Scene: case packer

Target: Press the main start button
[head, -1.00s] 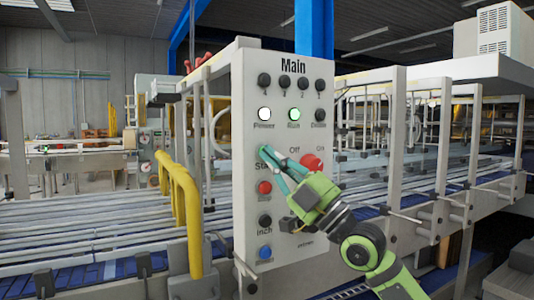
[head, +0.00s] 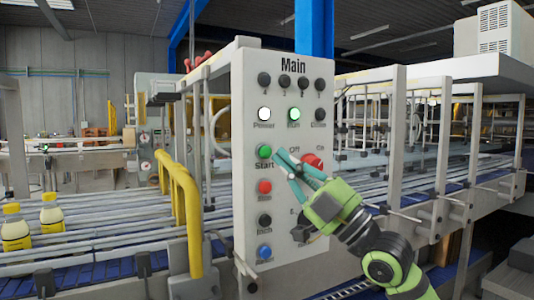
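The white control panel headed "Main" (head: 277,110) stands upright in the middle of the head view. The green start button (head: 264,151), labelled "Start", is fully visible on its left side. My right gripper (head: 281,160) is just right of the start button and apart from it, its teal fingers pointing up and left. The "Power" lamp (head: 264,114) glows white and the "Run" lamp (head: 294,114) glows green. My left gripper is not in view.
Below the start button are a red button (head: 265,187), a black one (head: 265,220) and a blue one (head: 265,252). A yellow rail (head: 183,200) stands left of the panel. Yellow bottles (head: 52,216) stand on the conveyor at the left. Metal frame posts are at the right.

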